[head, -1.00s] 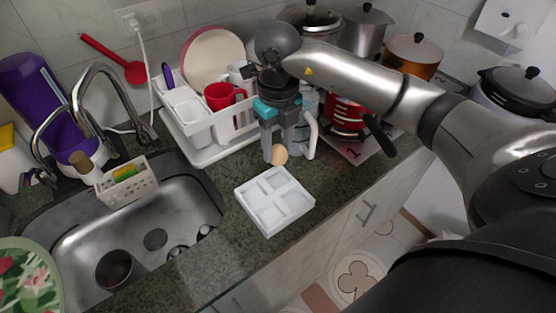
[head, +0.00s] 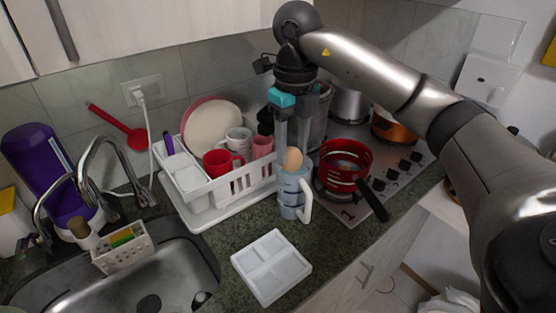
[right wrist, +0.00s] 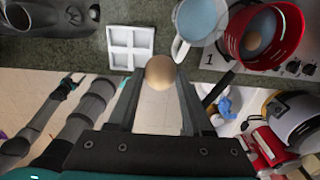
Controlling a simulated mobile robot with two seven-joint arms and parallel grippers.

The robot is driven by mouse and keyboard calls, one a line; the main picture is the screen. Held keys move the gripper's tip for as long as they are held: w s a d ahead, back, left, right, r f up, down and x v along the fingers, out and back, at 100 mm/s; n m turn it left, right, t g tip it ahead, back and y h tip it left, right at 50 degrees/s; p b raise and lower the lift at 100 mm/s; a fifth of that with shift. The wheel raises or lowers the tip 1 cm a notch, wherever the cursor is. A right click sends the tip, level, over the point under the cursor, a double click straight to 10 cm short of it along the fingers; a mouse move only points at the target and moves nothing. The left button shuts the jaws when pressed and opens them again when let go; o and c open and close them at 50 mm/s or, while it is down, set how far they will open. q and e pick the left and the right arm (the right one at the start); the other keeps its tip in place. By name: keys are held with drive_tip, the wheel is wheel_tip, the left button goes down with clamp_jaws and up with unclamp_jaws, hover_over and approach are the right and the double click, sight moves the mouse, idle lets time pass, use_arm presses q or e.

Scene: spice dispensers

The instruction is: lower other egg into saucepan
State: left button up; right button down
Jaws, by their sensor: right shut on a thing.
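My right gripper (head: 292,152) points down and is shut on a brown egg (head: 293,160). It holds the egg in the air, in line with the top of a blue jug in the head view. In the right wrist view the egg (right wrist: 159,76) sits between the fingertips. The red saucepan (head: 345,172) stands on the stove to the right of the held egg, its dark handle pointing to the front. In the right wrist view the saucepan (right wrist: 291,40) has a brownish rounded thing inside, which looks like an egg.
The blue jug (head: 289,197) with a white handle stands beside the saucepan. An empty white four-part tray (head: 270,266) lies in front of it on the counter. A white dish rack (head: 235,190) with plates and mugs is to the left. Other pots stand behind on the stove.

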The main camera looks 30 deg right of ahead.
drive_tip(key=w+d+f, duration=0.1)
drive_tip(key=w+d, duration=0.2)
drive_tip(key=d, duration=0.9)
drive_tip(key=w+d+f, duration=0.1)
drive_tip(key=w+d, duration=0.2)
drive_tip(key=d, duration=0.8)
drive_tip(key=shift+w+d+f+p, duration=0.15)
drive_tip(key=shift+d+f+p, duration=0.2)
idle(0.5)
drive_tip(key=shift+f+b, duration=4.35)
drive_tip(key=shift+f, duration=0.6)
drive_tip(key=shift+f+b, duration=0.35)
drive_tip(key=shift+f, duration=0.1)
